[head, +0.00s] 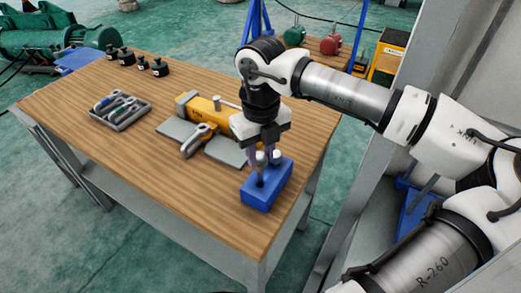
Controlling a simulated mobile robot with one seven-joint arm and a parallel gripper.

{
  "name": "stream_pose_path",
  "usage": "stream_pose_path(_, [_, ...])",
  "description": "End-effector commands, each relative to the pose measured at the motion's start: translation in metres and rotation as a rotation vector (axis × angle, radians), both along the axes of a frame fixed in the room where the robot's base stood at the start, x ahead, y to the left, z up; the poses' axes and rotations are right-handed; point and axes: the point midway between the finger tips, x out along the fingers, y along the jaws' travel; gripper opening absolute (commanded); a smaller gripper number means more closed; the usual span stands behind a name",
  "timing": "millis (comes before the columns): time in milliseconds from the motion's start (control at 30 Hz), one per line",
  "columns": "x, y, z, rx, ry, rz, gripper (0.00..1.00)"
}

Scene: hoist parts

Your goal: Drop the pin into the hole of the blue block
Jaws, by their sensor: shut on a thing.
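The blue block (280,190) sits near the right front corner of the wooden table. My gripper (267,158) points down just above the block's top, towards its back. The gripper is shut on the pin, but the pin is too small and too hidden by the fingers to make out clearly. A dark spot on the block's top below the left fingertip looks like the hole. I cannot tell whether the pin's lower end is in the hole, touching the block or above it.
A grey tool tray (120,112) lies further left. Several black weights (127,57) stand at the back left. The table's front left is clear.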

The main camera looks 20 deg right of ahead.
Motion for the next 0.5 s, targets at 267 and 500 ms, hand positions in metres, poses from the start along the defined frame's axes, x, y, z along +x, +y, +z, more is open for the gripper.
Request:
stream_pose_path(267, [0.000, 0.000, -0.009, 0.000, -0.001, 0.000, 0.00])
stream_pose_path(500, [0.000, 0.000, -0.015, 0.000, -0.001, 0.000, 0.00])
